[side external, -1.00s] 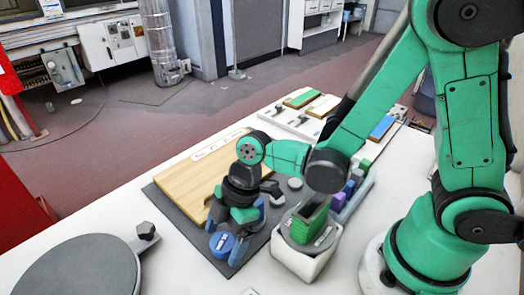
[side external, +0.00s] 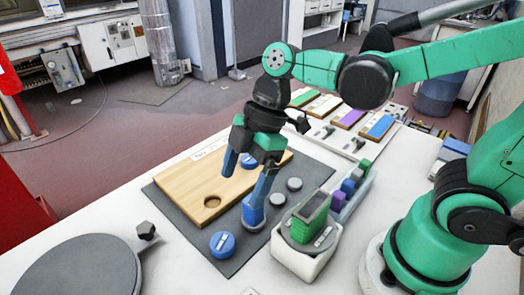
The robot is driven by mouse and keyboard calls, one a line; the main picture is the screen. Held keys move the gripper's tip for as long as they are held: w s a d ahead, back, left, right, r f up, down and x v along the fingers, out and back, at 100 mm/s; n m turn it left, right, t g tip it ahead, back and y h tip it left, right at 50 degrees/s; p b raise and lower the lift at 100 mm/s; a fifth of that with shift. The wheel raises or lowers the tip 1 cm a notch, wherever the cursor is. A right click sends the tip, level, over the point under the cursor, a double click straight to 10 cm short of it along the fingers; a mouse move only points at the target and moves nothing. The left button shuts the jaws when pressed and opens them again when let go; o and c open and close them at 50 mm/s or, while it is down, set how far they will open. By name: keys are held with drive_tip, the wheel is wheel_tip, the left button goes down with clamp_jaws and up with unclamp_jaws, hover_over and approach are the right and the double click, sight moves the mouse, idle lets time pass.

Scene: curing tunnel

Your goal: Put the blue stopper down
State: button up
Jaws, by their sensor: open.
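A round blue stopper (side external: 222,243) with a pale label on top lies on the dark grey mat (side external: 190,239), near its front corner and in front of the wooden board (side external: 180,183). My gripper (side external: 241,190) is open, behind and to the right of this stopper and apart from it. A second blue piece (side external: 248,160) shows at the board, partly hidden by my gripper. The board has an empty round hole (side external: 212,201). A blue shape under the right finger cannot be told clearly from the finger.
Grey discs (side external: 293,184) lie on the mat. Coloured trays (side external: 376,127) lie behind. A large grey disc (side external: 78,268) is at front left.

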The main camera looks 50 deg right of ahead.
drive_tip(key=d+r+m+t+h, duration=0.1)
drive_tip(key=d+m+t+h, duration=0.3)
drive_tip(key=d+m, duration=0.6)
drive_tip(key=w+m+t, duration=0.1)
drive_tip(key=m+t, duration=0.1)
drive_tip(key=m, duration=0.3)
drive_tip(key=shift+r+m+h, duration=0.15)
drive_tip(key=shift+m+h, duration=0.15)
drive_tip(key=shift+m, duration=0.1)
